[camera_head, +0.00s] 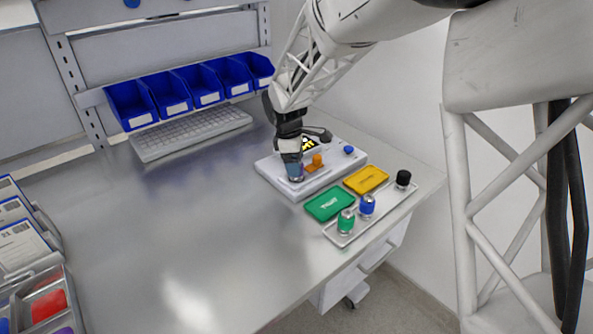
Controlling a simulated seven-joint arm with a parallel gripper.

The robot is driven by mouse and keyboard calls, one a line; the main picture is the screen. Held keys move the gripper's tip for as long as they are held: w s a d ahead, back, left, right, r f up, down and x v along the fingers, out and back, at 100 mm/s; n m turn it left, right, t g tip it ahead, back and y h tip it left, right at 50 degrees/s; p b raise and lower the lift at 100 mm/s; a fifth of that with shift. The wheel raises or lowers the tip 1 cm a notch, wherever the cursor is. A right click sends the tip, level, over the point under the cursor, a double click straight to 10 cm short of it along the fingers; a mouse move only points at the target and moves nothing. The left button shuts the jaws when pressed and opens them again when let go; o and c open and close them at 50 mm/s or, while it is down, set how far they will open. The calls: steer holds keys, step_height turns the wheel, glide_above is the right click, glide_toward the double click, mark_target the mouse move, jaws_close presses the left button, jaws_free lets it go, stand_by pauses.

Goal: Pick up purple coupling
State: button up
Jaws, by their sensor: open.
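My gripper (295,175) is open and points down over the white fixture (277,179), beside an orange part (315,162). A small bluish-purple patch shows at the fingertips, but I cannot tell whether it is the purple coupling or part of the gripper. The gripper covers much of that spot. A purple piece (66,330) shows at the bottom edge of the picture, in the compartment tray at lower left, mostly cut off; its shape cannot be told.
A green tray (330,204) and a yellow tray (366,180) lie right of the fixture. A rack with green (346,221), blue (367,206) and black (403,179) pieces stands at the table edge. Blue bins (131,104) and a keyboard (190,131) are behind. The table's middle is clear.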

steer(key=shift+d+f, duration=0.2)
steer(key=shift+f, duration=1.2)
steer(key=c, duration=1.2)
steer(key=shift+r, duration=0.15)
steer(key=shift+r, duration=0.9)
steer(key=shift+s+r, duration=0.2)
steer(key=shift+r, duration=0.65)
steer(key=s+d, duration=0.1)
steer(key=s, duration=0.4)
steer(key=s+d+r, duration=0.1)
steer(key=s+d, duration=0.1)
steer(key=s, duration=0.3)
steer(key=s+d, duration=0.2)
steer(key=s, duration=0.2)
steer(key=shift+s+d+r, duration=0.15)
steer(key=shift+s, duration=0.25)
